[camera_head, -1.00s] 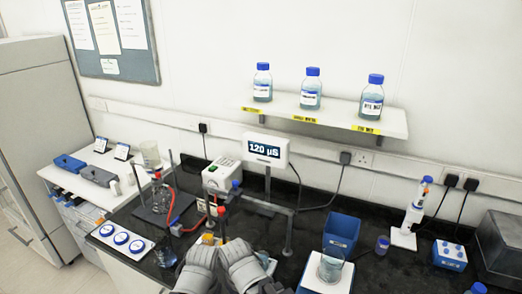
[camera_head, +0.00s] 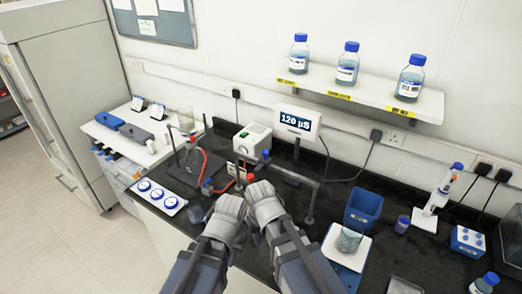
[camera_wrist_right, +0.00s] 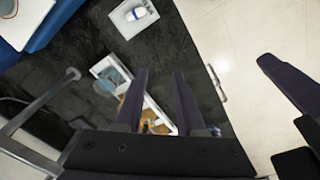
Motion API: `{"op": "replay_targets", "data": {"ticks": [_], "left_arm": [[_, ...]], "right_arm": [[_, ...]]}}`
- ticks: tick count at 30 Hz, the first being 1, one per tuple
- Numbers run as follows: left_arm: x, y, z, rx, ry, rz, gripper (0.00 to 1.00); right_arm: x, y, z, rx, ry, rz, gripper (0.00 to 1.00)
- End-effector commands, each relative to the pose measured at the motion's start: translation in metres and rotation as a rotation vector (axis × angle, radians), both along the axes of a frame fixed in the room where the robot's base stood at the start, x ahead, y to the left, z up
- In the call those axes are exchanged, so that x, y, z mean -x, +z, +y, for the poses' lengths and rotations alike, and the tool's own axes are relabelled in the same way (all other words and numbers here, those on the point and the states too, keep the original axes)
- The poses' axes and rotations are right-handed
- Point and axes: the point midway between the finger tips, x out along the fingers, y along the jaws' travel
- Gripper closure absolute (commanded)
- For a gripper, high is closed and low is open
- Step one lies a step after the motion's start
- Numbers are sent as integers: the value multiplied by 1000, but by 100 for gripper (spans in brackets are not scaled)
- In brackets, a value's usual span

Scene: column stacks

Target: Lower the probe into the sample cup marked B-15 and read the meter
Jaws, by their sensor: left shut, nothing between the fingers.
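The meter (camera_head: 298,122) reads 120 µS and stands at the back of the dark bench in the head view. A thin grey stand with a horizontal arm (camera_head: 293,176) is in front of it. I cannot pick out the probe for certain, and no B-15 label is readable. My left gripper (camera_head: 230,205) is shut and empty over the bench's front part. My right gripper (camera_head: 264,190) is beside it; in the right wrist view its two dark fingers (camera_wrist_right: 160,75) are apart. Beyond them lies a white tray (camera_wrist_right: 104,67) with a glass vessel and an orange-brown item.
A glass beaker (camera_head: 349,241) stands on a white-topped unit, in front of a blue bin (camera_head: 363,208). A white strip with three blue discs (camera_head: 160,195) lies at left. Red- and blue-topped items stand close to my grippers. A shelf holds three bottles.

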Motion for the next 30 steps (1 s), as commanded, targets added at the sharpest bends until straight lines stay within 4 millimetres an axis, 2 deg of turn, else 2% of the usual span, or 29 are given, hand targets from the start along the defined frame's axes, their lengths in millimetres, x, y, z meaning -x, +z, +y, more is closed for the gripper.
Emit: {"op": "replay_targets", "data": {"ticks": [1,3,6,12,15,19,30], "left_arm": [[0,39,0,1,2,1,100],[0,62,0,1,4,1,100],[0,92,0,1,7,2,100],[1,132,0,2,12,2,100],[1,142,0,2,13,2,100],[1,145,0,2,14,2,100],[1,134,0,2,11,3,100]], "right_arm": [[-27,39,5,-16,-15,-34,55],[-54,64,10,-40,-31,-84,47],[-91,97,16,-72,-56,-150,36],[-144,144,23,-122,-92,-250,36],[-158,156,24,-135,-105,-278,36],[-166,161,24,-144,-111,-297,36],[-169,149,25,-145,-111,-298,36]]}}
